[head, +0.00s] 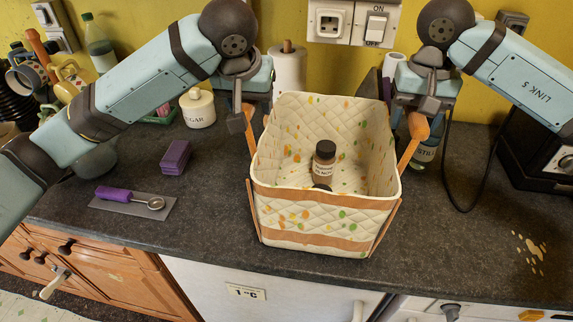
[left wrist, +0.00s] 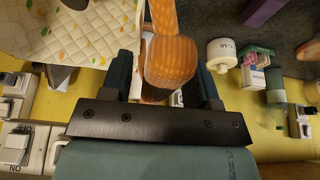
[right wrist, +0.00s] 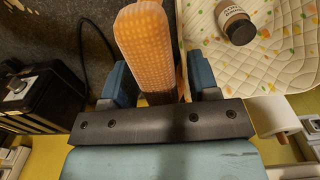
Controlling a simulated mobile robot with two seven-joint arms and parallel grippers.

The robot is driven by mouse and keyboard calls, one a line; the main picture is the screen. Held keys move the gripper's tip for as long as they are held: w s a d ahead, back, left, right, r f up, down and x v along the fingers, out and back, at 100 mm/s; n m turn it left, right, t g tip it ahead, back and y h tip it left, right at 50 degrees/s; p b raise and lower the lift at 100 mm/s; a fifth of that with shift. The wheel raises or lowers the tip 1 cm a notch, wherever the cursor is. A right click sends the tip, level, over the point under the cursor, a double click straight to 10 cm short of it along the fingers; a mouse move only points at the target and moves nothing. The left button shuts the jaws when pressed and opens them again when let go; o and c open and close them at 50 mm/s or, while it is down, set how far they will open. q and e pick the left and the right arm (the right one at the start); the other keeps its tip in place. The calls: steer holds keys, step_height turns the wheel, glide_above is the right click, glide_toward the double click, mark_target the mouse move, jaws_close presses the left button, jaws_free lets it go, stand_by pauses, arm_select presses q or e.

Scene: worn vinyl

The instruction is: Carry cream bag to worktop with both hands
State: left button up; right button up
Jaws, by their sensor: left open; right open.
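The cream quilted bag (head: 325,215) with coloured dots and tan trim stands upright on the dark worktop (head: 210,235). A brown bottle (head: 324,163) with a dark cap is inside it. My left gripper (head: 243,118) is at the bag's left handle (head: 250,135); in the left wrist view the orange handle (left wrist: 172,60) lies between its open fingers (left wrist: 168,78). My right gripper (head: 418,108) is at the right handle (head: 413,138); in the right wrist view that handle (right wrist: 148,45) lies between its open fingers (right wrist: 160,85). The fingers stand apart, with gaps beside the handles.
A sugar jar (head: 198,108), a paper roll (head: 289,70) and purple blocks (head: 175,157) stand left of the bag. A purple-handled scoop (head: 130,197) lies on a grey mat. A clear bottle (head: 425,150) and a black appliance (head: 535,150) are at right. The front right worktop is mostly clear.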

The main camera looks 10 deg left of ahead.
arm_select(q)
steer(key=v, duration=1.1)
steer(key=shift+s, duration=0.1)
arm_select(e)
step_height(320, 180, up, 12)
steer(key=shift+s, duration=0.1)
arm_select(q)
steer(key=shift+r, duration=0.1)
arm_select(e)
steer(key=shift+r, duration=0.1)
